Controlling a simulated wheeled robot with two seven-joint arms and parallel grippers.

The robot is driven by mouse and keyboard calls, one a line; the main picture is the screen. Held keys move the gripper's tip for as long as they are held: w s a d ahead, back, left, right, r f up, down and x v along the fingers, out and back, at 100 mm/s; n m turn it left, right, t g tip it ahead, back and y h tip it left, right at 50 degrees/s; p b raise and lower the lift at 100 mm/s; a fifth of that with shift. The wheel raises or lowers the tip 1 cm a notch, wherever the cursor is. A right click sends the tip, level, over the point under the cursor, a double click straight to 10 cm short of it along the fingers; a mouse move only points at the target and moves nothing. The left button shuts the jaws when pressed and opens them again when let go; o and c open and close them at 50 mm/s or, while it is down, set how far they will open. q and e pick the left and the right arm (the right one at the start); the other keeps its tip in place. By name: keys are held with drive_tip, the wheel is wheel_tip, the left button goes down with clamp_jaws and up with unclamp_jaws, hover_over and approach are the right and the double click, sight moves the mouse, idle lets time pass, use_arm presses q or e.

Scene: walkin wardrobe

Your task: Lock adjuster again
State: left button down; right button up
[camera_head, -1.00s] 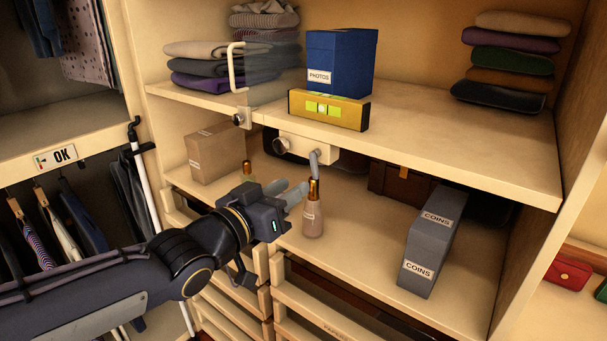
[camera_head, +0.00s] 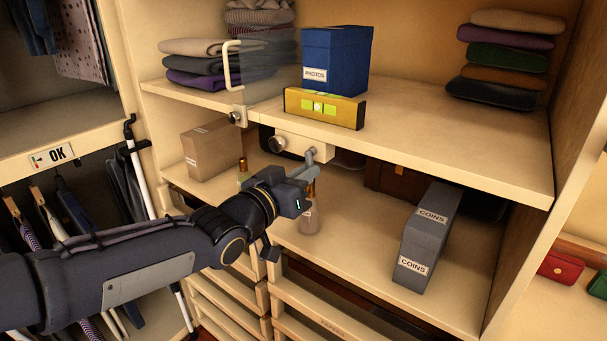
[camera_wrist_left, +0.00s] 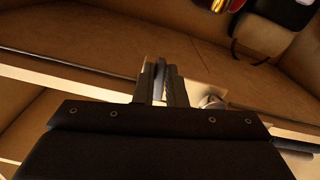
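The adjuster is a pale box (camera_head: 310,150) under the front edge of the middle shelf. It has a round metal knob (camera_head: 278,144) on its left and a grey lever (camera_head: 311,156) on its right. My left gripper (camera_head: 304,177) is at the lever, just below the box. In the left wrist view, the fingers (camera_wrist_left: 163,86) are close together, with a narrow grey bar that looks like the lever (camera_wrist_left: 160,72) between them. The gripper hides the lever's lower end in the head view. My right gripper is not in view.
A yellow level (camera_head: 324,108) and a blue photos box (camera_head: 336,60) stand on the shelf above. Below, a small bottle (camera_head: 311,219) stands close behind my gripper, with another bottle (camera_head: 243,168) to the left. A grey coins box (camera_head: 426,238) stands to the right.

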use_arm(q)
drive_tip(key=m+b, duration=0.2)
drive_tip(key=shift+w+a+m+b, duration=0.2)
drive_tip(key=shift+a+m+b, duration=0.05)
drive_tip(key=shift+m+b, duration=0.1)
drive_tip(key=c, duration=1.5)
unclamp_jaws()
drive_tip(key=v, duration=0.8)
drive_tip(key=shift+w, duration=0.1)
